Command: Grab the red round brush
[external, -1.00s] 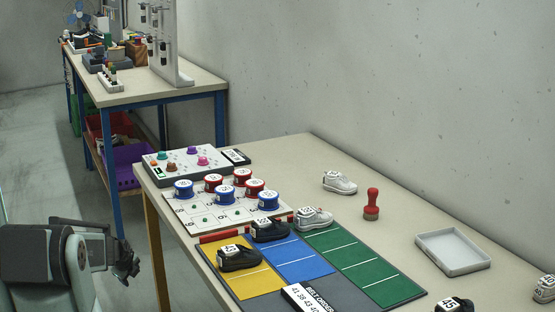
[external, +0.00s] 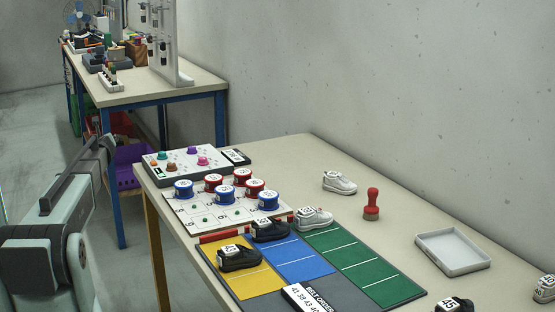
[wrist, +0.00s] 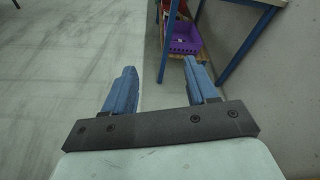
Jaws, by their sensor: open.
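The red round brush (external: 371,206) stands upright on the near table, right of the white shoe, with a knobbed red handle and a wider round base. It is not in the wrist view. My gripper (wrist: 160,66) is open and empty in the wrist view, with two blue fingers spread apart above the floor. In the external view my arm is at the left, beside the table and far from the brush; the fingertips are not clear there.
The near table (external: 290,150) holds red and blue tins (external: 225,196), several shoes, a coloured mat (external: 385,270) and an empty white tray (external: 453,252). A wall runs behind the brush. A purple crate (wrist: 187,38) sits under the far workbench (external: 205,95).

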